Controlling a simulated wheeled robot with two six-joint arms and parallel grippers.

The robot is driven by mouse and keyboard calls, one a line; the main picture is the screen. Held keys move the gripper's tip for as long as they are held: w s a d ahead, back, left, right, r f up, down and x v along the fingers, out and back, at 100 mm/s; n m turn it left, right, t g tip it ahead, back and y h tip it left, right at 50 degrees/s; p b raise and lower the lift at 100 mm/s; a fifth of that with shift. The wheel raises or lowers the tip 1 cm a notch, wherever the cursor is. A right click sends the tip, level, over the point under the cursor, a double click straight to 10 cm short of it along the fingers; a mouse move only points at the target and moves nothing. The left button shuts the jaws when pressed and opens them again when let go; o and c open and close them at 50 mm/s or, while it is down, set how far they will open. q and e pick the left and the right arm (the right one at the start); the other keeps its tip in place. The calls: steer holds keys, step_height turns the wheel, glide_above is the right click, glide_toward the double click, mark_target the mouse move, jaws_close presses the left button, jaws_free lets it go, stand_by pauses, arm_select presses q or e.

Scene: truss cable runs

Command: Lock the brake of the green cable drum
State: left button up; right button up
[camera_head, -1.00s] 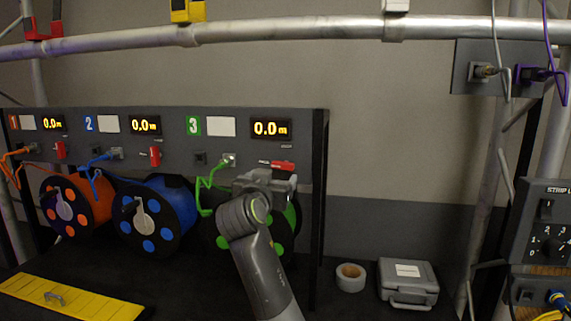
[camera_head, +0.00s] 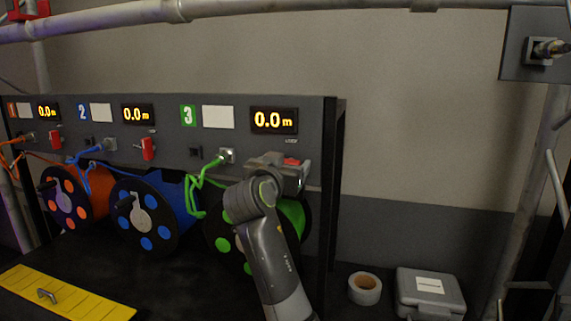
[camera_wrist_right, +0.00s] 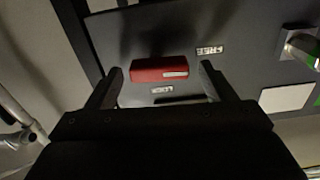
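The green cable drum (camera_head: 292,218) hangs under panel section 3, partly hidden behind my right arm. Its red brake lever (camera_head: 291,161) shows just past my right gripper (camera_head: 278,168). In the right wrist view the lever (camera_wrist_right: 160,70) lies crosswise, with a FREE label (camera_wrist_right: 209,50) and a LOCK label (camera_wrist_right: 168,89) close by. My right gripper (camera_wrist_right: 161,72) is open there, one finger towards each end of the lever, with gaps visible. Whether the fingers reach the lever's depth I cannot tell. My left gripper is not in view.
The orange drum (camera_head: 70,195) and blue drum (camera_head: 150,212) hang to the left; their red levers stand upright. A green cable (camera_head: 200,185) runs to a socket left of my gripper. A tape roll (camera_head: 365,288) and grey case (camera_head: 430,292) stand at right.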

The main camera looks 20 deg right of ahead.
steer(key=shift+a, duration=0.1)
steer(key=shift+c, duration=1)
steer(key=c, duration=0.7)
steer(key=shift+c, duration=0.2)
steer(key=shift+s+d+m+b, duration=0.15)
steer(key=shift+m+b, duration=1.1)
steer(key=shift+m, duration=1.6)
steer(key=shift+d+m+b, duration=0.2)
steer(key=shift+m+b, duration=1.05)
steer(key=shift+m, duration=1.55)
steer(key=shift+s+d+m+b, duration=0.15)
steer(key=shift+m+b, duration=1.1)
steer(key=shift+m, duration=1.6)
steer(key=shift+r, duration=0.1)
